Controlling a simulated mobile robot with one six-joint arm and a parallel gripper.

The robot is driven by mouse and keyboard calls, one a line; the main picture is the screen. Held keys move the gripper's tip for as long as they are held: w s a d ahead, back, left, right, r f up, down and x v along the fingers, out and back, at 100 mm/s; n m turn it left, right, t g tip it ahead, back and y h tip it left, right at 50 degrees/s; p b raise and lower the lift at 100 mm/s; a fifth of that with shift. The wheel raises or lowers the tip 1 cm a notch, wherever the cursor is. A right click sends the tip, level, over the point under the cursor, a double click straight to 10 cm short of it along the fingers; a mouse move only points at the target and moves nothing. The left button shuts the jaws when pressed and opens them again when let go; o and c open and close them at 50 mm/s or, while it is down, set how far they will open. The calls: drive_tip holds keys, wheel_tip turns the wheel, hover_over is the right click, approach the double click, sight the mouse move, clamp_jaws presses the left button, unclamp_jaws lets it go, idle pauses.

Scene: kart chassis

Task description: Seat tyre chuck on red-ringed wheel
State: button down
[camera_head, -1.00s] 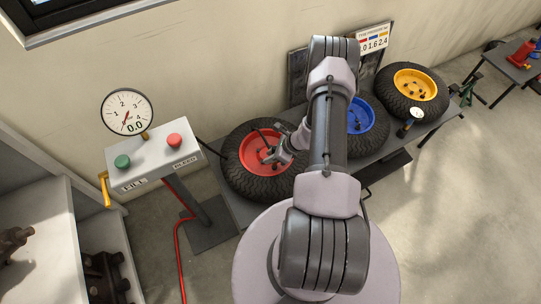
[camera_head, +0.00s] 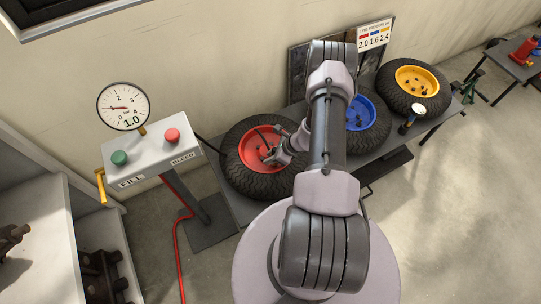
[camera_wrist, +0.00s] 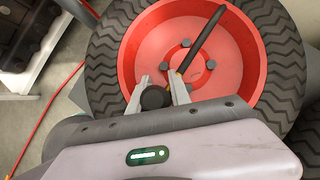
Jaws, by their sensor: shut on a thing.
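The red-ringed wheel (camera_head: 256,149) lies flat on the bench, its black tyre around a red rim; it fills the upper part of the wrist view (camera_wrist: 140,60). My gripper (camera_head: 272,157) is over the red rim, and in the wrist view its two pale fingers (camera_wrist: 161,92) are shut on the dark tyre chuck (camera_wrist: 156,97). A dark rod or hose (camera_wrist: 203,38) runs from near the chuck across the rim. The chuck's contact with the valve is hidden. The gauge dial (camera_head: 123,106) on the inflator reads 1.0.
The inflator box (camera_head: 150,155) has a green FILL button (camera_head: 120,158) and a red BLEED button (camera_head: 172,135). A blue-rimmed wheel (camera_head: 361,113) and a yellow-rimmed wheel (camera_head: 417,82) lie farther right. A small gauge (camera_head: 418,108) stands by the yellow one. A pressure sign (camera_head: 375,36) reads 2.0 1.6 2.4.

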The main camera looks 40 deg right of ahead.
drive_tip(key=c, duration=1.1)
unclamp_jaws()
drive_tip(key=p+v, duration=0.7)
drive_tip(key=v, duration=1)
drive_tip(key=shift+r, duration=0.2)
